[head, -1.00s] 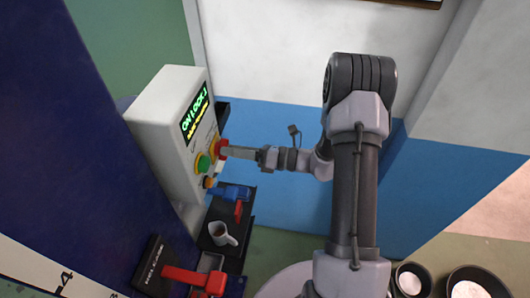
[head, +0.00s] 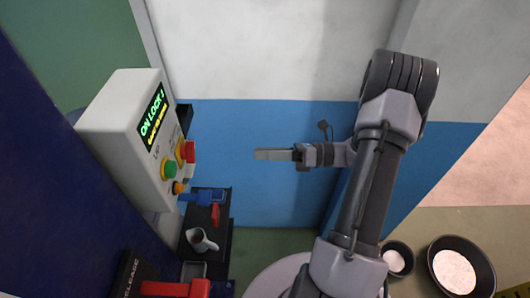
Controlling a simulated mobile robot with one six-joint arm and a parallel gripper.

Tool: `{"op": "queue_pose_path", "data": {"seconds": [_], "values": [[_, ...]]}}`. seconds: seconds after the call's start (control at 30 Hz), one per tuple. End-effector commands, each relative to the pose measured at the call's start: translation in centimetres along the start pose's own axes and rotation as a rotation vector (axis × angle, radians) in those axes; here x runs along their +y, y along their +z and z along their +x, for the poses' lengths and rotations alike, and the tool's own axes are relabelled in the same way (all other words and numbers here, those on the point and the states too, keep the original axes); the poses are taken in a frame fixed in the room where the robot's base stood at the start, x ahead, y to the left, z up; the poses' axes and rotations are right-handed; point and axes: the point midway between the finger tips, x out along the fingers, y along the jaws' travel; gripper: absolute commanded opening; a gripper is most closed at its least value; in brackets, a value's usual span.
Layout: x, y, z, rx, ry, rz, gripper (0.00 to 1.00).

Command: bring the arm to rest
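My gripper (head: 275,155) points left in front of the blue and white wall, at the end of my bent arm. It is clear of the control box, with a gap between its tip and the red button (head: 190,151). Its fingers look like one flat grey piece from here, so I cannot tell whether they are apart. I see nothing held in it.
The white control box (head: 117,128) with a lit "ON LOCK" display, green button (head: 169,169) and orange knob stands left. Below it, a dark shelf (head: 225,240) holds a white cup (head: 201,241) and red and blue handles. Bowls (head: 461,272) stand at lower right.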

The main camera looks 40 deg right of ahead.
Motion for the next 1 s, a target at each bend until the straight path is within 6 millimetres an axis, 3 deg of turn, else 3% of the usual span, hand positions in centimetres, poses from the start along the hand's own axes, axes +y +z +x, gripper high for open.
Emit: {"op": "queue_pose_path", "data": {"seconds": [0.2,0.27,0.33,0.4,0.5,0.6,0.7,0.83,1.0], "values": [[0.1,-0.2,0.3,0.015,0.004,-0.013,0.36],[0.5,-1.0,1.4,0.082,0.021,-0.068,0.36],[1.9,-3.4,3.9,0.245,0.066,-0.207,0.36],[4.0,-7.2,6.5,0.475,0.139,-0.429,0.36],[6.6,-13.5,8.4,0.804,0.262,-0.816,0.36],[7.9,-19.1,8.3,1.087,0.386,-1.258,0.36],[8.0,-22.9,7.6,1.289,0.481,-1.707,0.36],[8.0,-24.6,7.1,1.417,0.530,-2.156,0.36],[8.6,-24.4,7.0,1.459,0.530,-2.392,0.36]]}}
